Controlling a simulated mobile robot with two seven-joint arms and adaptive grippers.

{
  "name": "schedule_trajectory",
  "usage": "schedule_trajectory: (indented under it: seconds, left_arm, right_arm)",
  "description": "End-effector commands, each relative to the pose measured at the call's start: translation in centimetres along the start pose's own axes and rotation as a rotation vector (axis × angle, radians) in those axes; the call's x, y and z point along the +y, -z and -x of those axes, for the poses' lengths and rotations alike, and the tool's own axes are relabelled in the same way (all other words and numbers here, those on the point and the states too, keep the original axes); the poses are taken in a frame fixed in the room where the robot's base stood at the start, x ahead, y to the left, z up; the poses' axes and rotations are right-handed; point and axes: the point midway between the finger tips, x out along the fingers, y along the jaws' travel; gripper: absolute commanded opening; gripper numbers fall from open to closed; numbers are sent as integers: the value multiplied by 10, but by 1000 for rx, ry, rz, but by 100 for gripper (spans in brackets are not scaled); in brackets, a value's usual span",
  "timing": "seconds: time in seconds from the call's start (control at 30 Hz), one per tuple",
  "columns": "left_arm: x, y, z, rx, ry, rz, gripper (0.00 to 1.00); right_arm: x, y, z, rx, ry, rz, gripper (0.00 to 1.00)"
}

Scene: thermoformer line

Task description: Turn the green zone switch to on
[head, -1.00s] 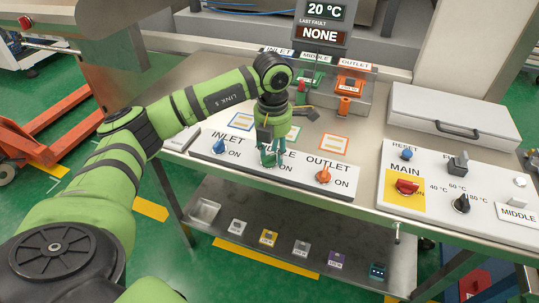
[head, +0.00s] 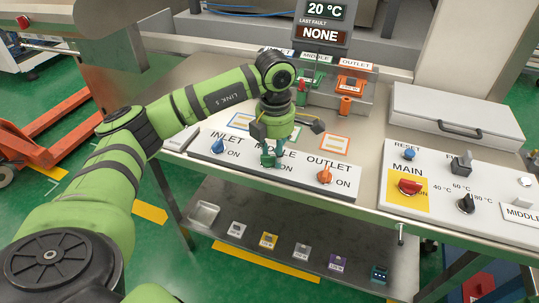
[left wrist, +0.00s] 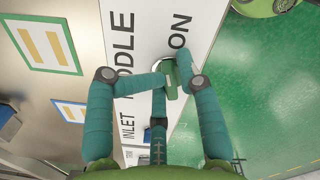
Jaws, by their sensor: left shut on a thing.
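The green zone switch (left wrist: 169,80) is the middle knob on the white panel (head: 292,176), under the MIDDLE label and beside an ON mark. My left gripper (head: 270,162) points down onto it in the head view and hides most of it. In the left wrist view my left gripper (left wrist: 174,84) has its teal fingers closed around the green knob, which shows partly between the tips. My right gripper is not in view.
The blue INLET knob (head: 218,147) and orange OUTLET knob (head: 324,175) flank the green one. A second panel with a red MAIN switch (head: 410,187) and a closed grey case (head: 455,112) are to the right. A lower shelf (head: 270,222) holds several small modules.

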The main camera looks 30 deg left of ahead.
Motion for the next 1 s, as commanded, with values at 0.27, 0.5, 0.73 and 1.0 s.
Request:
schedule_trajectory:
  seconds: [0.27, 0.5, 0.73, 1.0]
  left_arm:
    - [-13, 6, -11, 37, 38, -59, 0]
    - [-16, 6, -13, 34, 39, -212, 0]
    - [-15, 7, -11, 34, 39, -250, 71]
    - [-12, 6, -7, 26, 32, -244, 71]
  right_arm:
    - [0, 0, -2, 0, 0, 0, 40]
    - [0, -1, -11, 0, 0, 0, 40]
    - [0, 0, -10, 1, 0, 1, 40]
    - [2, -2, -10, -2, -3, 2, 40]
